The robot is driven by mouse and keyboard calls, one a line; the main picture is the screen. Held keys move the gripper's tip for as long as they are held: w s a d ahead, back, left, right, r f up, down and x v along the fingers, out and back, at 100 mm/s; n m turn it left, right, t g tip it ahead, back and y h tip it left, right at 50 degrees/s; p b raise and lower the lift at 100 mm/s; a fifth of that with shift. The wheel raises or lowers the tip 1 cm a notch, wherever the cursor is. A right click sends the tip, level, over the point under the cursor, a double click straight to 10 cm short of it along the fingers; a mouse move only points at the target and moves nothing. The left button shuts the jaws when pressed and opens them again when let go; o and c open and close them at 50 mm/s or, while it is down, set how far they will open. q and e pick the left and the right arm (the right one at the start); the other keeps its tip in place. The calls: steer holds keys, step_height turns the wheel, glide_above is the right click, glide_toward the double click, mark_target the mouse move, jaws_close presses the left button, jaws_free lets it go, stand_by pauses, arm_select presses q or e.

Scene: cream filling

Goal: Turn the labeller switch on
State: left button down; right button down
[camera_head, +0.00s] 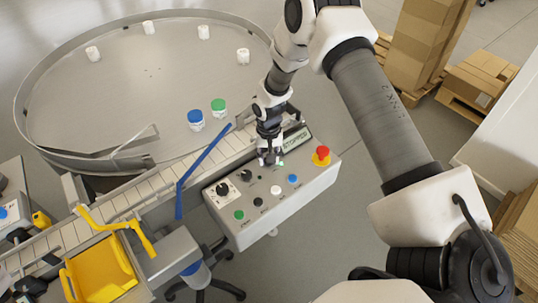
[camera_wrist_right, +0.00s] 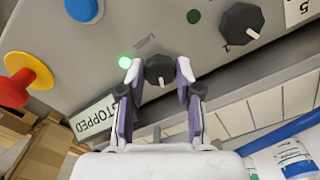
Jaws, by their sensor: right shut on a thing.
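The control box (camera_head: 290,190) stands beside the conveyor. My right gripper (camera_head: 270,158) reaches down to its top, near the STOPPED display. In the right wrist view, the fingertips of my right gripper (camera_wrist_right: 160,75) are shut on a black rotary switch (camera_wrist_right: 158,68), one on each side. A white pointer mark shows on its near edge. A small green light (camera_wrist_right: 125,62) glows just left of it. The label by this switch is not readable. My left gripper is out of view.
Another black knob (camera_wrist_right: 241,23), a red mushroom button (camera_wrist_right: 15,88) on yellow, and a blue button (camera_wrist_right: 82,8) sit on the same panel. The STOPPED display (camera_wrist_right: 95,118) is close to my gripper. A round table (camera_head: 100,100) holds several white jars.

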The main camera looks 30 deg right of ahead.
steer(key=shift+s+f+m, duration=0.1)
steer(key=shift+f+m, duration=0.05)
steer(key=shift+m, duration=0.45)
steer(key=c, duration=0.8)
jaws_free()
steer(key=shift+w, duration=0.2)
step_height(320, 180, up, 12)
steer(key=shift+f, duration=0.1)
steer(key=shift+d, duration=0.1)
